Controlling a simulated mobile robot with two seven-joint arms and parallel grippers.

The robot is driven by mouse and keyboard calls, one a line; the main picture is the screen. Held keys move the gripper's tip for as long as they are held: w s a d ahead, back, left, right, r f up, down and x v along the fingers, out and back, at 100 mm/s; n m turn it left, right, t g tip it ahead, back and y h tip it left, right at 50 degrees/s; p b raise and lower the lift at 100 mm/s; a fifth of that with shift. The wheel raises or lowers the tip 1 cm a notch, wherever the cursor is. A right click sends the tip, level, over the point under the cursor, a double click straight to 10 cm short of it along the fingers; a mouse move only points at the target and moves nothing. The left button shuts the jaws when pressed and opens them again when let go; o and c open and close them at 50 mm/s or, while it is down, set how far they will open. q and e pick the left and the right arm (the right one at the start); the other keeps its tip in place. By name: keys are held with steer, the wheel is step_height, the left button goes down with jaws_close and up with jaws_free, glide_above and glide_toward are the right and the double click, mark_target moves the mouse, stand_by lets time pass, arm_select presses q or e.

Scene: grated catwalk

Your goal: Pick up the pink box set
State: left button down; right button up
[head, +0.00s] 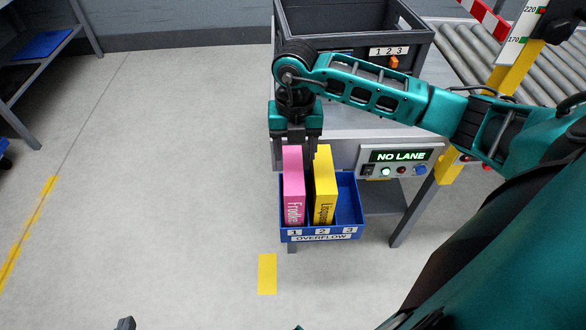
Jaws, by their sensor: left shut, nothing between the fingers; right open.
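The pink box (293,188), with white lettering on its spine, stands upright in slot 1 of a blue bin (318,238) labelled OVERFLOW. My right gripper (297,146) points down right at the top of the pink box, its jaws open. A dark finger shows between the pink box and the yellow box; the other finger is not clearly visible. I cannot tell whether the fingers touch the pink box. Only a dark tip of my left gripper (125,323) shows at the bottom edge, shut and empty, far from the bin.
A yellow box (325,187) stands in slot 2, close beside the pink one; slot 3 is empty. Behind are a dark crate (350,42) marked 1 2 3 and a roller conveyor (470,50). A NO LANE panel (399,158) sits right of the bin.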

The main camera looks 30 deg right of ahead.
mark_target(293, 168)
steer(key=shift+a+f+b, duration=0.2)
steer(key=shift+f+b, duration=0.1)
steer(key=shift+f, duration=2.45)
steer(key=shift+c, duration=0.4)
jaws_close()
steer(key=shift+r, duration=0.1)
